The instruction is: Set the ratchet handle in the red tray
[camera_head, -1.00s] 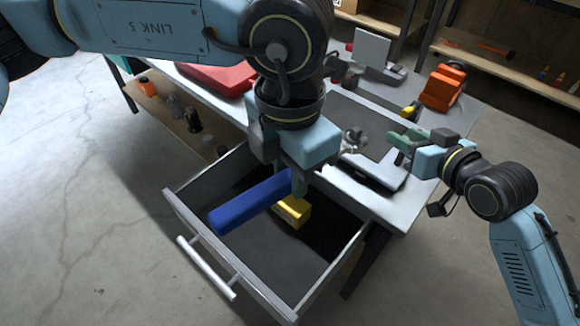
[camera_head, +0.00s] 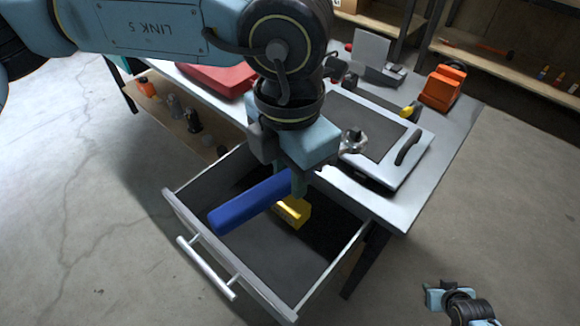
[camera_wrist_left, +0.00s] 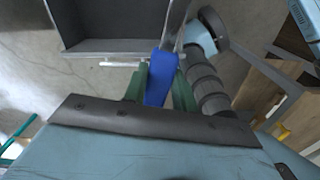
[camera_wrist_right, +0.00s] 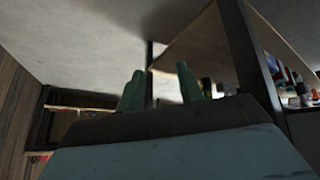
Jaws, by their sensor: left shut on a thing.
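The ratchet handle has a blue grip (camera_head: 240,205) and a silver head (camera_head: 354,141). My left gripper (camera_head: 298,182) is shut on it and holds it over the open drawer, with the grip pointing to the lower left. In the left wrist view the blue grip (camera_wrist_left: 160,80) shows between the green fingers. The red tray (camera_head: 213,80) lies on the far left part of the bench, partly hidden by my left arm. My right gripper (camera_head: 434,296) is low at the bottom right, away from the bench. In the right wrist view its fingers (camera_wrist_right: 160,88) stand apart with nothing between them.
The grey drawer (camera_head: 192,230) stands open and holds a yellow block (camera_head: 294,212). A case with a black handle (camera_head: 408,147), an orange object (camera_head: 442,88) and a grey stand (camera_head: 372,50) are on the bench. Bottles (camera_head: 193,120) stand on the shelf below.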

